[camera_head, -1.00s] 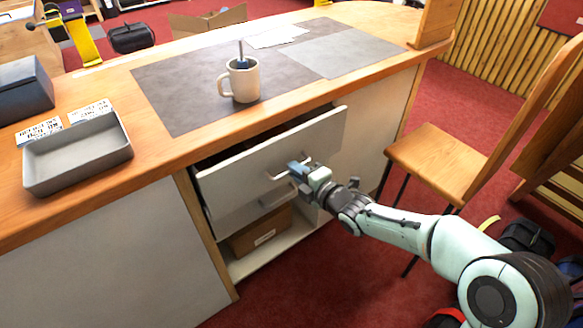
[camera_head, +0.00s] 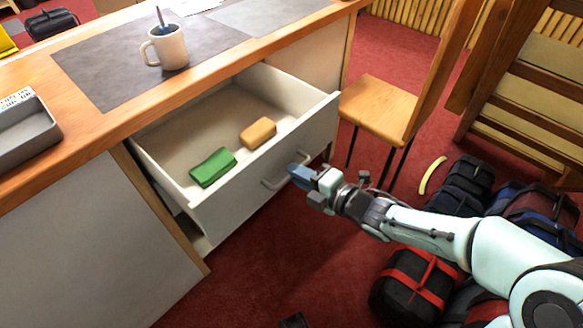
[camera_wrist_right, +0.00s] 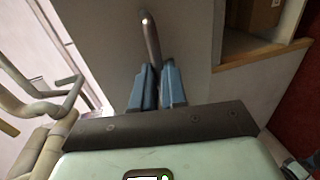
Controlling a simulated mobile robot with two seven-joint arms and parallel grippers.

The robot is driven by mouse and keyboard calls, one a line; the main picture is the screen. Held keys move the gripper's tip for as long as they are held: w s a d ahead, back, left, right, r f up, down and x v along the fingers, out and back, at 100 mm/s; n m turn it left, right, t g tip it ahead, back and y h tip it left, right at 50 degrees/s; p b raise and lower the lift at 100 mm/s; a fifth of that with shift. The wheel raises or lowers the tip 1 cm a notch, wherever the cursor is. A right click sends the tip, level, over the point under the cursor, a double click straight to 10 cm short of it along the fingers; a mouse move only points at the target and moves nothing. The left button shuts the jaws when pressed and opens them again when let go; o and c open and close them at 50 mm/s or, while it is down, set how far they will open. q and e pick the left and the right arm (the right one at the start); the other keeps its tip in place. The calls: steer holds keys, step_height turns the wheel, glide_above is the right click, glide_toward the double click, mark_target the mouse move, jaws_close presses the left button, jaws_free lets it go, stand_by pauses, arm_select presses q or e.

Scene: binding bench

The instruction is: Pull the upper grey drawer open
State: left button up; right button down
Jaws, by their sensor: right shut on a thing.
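The upper grey drawer (camera_head: 255,185) stands well open in the head view, with its inside showing. A green block (camera_head: 213,167) and a tan block (camera_head: 258,133) lie in it. My right gripper (camera_head: 302,175) is at the drawer's front, shut on the bar handle (camera_head: 275,182). In the right wrist view, the blue fingers (camera_wrist_right: 157,88) are close together around the metal handle (camera_wrist_right: 150,38), which runs up from between them against the grey front.
A white mug (camera_head: 168,48) stands on the grey mat (camera_head: 100,65) on the bench, with a grey tray (camera_head: 25,135) at the left. A wooden chair (camera_head: 375,108) stands right of the drawer. Bags (camera_head: 415,285) lie on the red floor at right. Floor below the drawer front is clear.

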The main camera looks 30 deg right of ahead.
steer(key=shift+s+d, duration=0.1)
steer(key=shift+s, duration=0.1)
steer(key=c, duration=1.2)
jaws_free()
steer(key=shift+o, duration=0.2)
arm_select(q)
steer(key=shift+w+d+r+t+p, duration=0.2)
steer(key=shift+w+r+t+p, duration=0.35)
steer(key=shift+w+r, duration=0.6)
arm_select(e)
steer(key=v, duration=1.3)
